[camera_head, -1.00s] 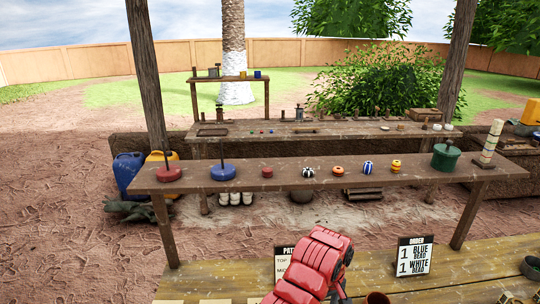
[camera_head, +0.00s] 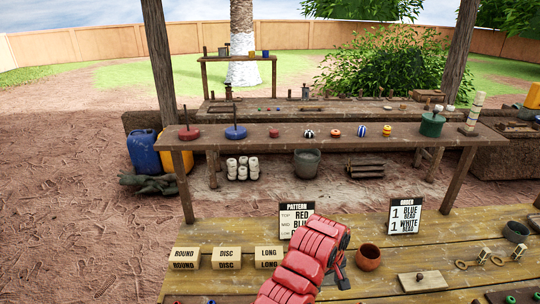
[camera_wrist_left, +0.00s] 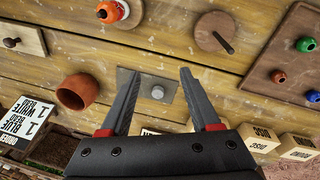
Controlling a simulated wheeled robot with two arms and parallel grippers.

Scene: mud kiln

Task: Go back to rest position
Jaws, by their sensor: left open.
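My left arm reaches up from the bottom middle of the head view, in red segments. Its dark gripper (camera_head: 342,274) is small and partly hidden there, above the yellow wooden table (camera_head: 210,235). In the left wrist view my left gripper (camera_wrist_left: 158,78) is open, its two dark fingers apart with nothing held between them. My right gripper is in neither view.
A terracotta cup (camera_head: 368,257) stands right of my gripper. Pattern (camera_head: 296,219) and order (camera_head: 404,215) signs stand at the table's back edge. Labelled wooden blocks (camera_head: 227,258) are at left. A narrow shelf (camera_head: 290,137) with beads stands behind.

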